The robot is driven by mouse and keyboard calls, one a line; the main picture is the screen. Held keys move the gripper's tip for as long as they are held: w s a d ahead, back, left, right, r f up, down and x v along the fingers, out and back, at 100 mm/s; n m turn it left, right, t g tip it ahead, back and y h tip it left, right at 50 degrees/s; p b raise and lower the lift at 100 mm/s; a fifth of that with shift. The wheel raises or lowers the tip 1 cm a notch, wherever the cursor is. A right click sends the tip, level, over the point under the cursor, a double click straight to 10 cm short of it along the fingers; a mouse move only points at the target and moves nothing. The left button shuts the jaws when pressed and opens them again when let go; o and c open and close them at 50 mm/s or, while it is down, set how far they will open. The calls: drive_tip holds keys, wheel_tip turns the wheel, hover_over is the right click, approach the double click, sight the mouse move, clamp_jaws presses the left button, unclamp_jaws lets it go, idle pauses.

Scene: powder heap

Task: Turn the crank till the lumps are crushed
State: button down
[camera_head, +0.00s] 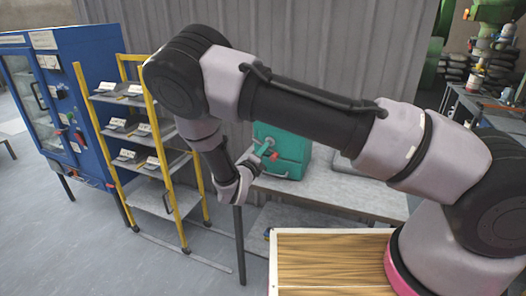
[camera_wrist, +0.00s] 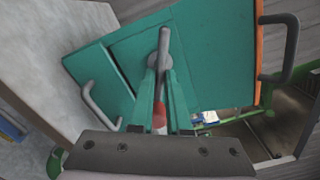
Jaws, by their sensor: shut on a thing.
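The teal crusher box (camera_head: 290,150) stands on the grey bench, and it fills much of the wrist view (camera_wrist: 215,50). Its crank shows in the wrist view as a grey bar (camera_wrist: 164,45) on the teal face, with a red grip (camera_wrist: 159,116) below it. In the head view the red grip (camera_head: 272,156) is by the box's left front. My gripper (camera_head: 256,165) is at the crank. In the wrist view my gripper's two fingers (camera_wrist: 162,80) are shut on the crank, with the red grip between them. The lumps are hidden from both views.
The grey bench (camera_head: 335,195) runs right behind my arm. A wooden-topped tray or crate (camera_head: 271,262) is at the front. A yellow-framed rack (camera_head: 160,190) with labelled trays and a blue cabinet (camera_head: 95,70) stand left. Grey handles (camera_wrist: 100,108) stick out from the box.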

drive_tip(key=shift+s+f+n, duration=0.1)
drive_tip(key=shift+n, duration=17.6)
drive_tip(key=shift+m, duration=0.6)
drive_tip(key=c, duration=0.9)
unclamp_jaws()
